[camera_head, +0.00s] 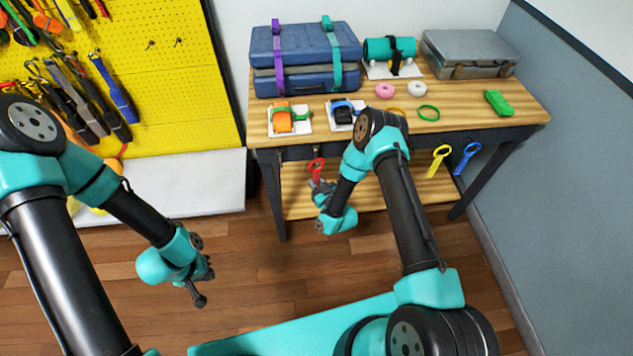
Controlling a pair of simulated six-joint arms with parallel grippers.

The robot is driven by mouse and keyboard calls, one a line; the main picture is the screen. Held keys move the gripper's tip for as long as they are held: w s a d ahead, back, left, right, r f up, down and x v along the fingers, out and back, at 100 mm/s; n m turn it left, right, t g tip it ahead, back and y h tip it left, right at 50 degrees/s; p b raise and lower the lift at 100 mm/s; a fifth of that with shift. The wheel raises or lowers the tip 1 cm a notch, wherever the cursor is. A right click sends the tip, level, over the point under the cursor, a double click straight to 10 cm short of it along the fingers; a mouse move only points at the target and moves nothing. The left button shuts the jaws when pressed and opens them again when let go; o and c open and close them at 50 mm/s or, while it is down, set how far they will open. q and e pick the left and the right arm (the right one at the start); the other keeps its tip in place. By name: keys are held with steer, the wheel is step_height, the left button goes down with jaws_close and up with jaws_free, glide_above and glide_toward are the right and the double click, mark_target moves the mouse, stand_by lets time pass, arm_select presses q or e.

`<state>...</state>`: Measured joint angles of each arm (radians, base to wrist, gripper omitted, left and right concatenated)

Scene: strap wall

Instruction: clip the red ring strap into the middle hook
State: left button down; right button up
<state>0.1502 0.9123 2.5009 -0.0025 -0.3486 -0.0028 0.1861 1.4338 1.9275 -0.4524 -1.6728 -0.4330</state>
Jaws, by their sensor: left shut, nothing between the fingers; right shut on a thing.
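The red ring strap (316,166) is just in front of the table's front edge, left of the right arm. My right gripper (322,186) is shut on its lower part, and the ring end points up. Whether the ring touches any hook is too small to tell. The middle hook cannot be made out; my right arm covers part of the table's front edge. My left gripper (203,290) is shut and empty, low over the wooden floor at the left, well away from the strap.
A yellow ring strap (438,160) and a blue ring strap (466,158) hang at the table's front right. The wooden table (460,118) carries blue cases (305,58), a grey case (470,54), a teal roll (378,48) and small rings. A yellow pegboard (165,75) holds tools at left.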

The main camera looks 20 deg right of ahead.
steer(key=shift+f, duration=0.35)
stand_by(0.5)
steer(key=o, duration=1)
steer(key=v, duration=1.7)
steer(key=shift+s+d, duration=0.1)
steer(key=shift+s, duration=0.05)
steer(key=shift+r, duration=0.1)
